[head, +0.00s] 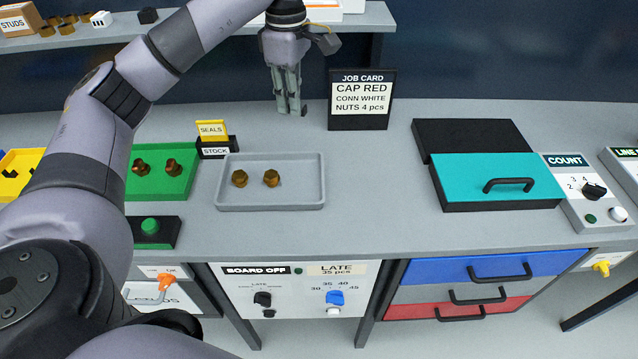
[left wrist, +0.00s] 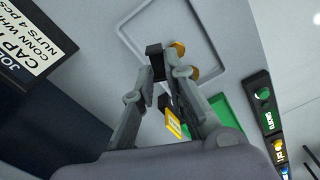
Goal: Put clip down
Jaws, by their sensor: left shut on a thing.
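My left gripper (head: 290,108) hangs fingers-down above the back of the bench, left of the job card. In the left wrist view its fingers (left wrist: 160,85) are closed on a small black piece at the tips, which I take to be the clip (left wrist: 154,50). In the head view the fingers and distance hide the clip. The grey tray (head: 222,192) lies in front of the gripper with two brass nuts (head: 239,178) in it. The job card (head: 361,100) stands upright and reads cap red, conn white, nuts 4 pcs. My right gripper is not in view.
A green tray (head: 160,190) with brass fittings and the seals sign (head: 211,130) are at left. A teal lid with handle (head: 490,180) and the count box (head: 585,190) are at right. The bench between the grey tray and teal lid is clear.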

